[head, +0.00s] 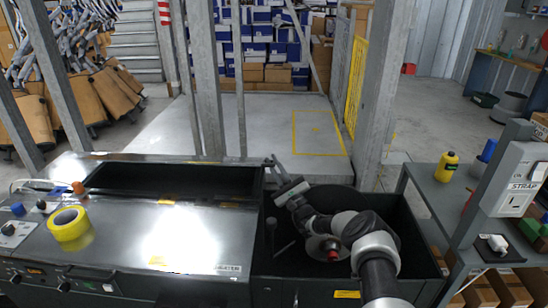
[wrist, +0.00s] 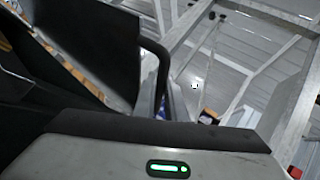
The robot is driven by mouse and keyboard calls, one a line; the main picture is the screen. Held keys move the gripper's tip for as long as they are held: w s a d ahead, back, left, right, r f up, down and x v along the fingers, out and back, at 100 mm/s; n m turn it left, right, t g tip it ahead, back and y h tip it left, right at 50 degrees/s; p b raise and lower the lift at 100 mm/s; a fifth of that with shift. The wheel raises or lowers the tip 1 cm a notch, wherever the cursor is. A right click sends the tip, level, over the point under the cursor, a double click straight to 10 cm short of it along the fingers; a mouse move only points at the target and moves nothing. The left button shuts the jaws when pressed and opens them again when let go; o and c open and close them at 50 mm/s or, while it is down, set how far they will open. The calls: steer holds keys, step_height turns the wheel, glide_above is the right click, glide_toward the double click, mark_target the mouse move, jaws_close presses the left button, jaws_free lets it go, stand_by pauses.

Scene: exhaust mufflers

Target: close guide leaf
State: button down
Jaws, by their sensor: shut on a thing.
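My gripper (head: 277,172) is over the back edge of the machine, near the divider between the steel top and the dark open bin. In the wrist view a dark flat panel (wrist: 90,50), which looks like the guide leaf, stands tilted at the upper left. A black bent bar (wrist: 162,58) runs from its right side down toward my gripper. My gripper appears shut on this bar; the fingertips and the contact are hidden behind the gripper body. In the head view the leaf is too small to make out clearly.
Yellow tape (head: 69,224) lies on the steel top (head: 170,240). The dark bin (head: 300,262) is under my arm. Grey posts (head: 208,85) rise behind the machine. A side table (head: 440,200) at the right carries a yellow bottle (head: 448,167).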

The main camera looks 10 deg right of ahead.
steer(key=shift+s+f+n+y+b, duration=0.25)
steer(key=shift+f+n+y+b, duration=0.1)
steer(key=shift+f+n+y, duration=0.3)
steer(key=c, duration=2.1)
jaws_free()
steer(key=p+v, duration=0.1)
steer(key=v, duration=1.1)
steer(key=shift+f+p, duration=0.15)
steer(key=shift+p, duration=0.25)
steer(key=shift+a, duration=0.1)
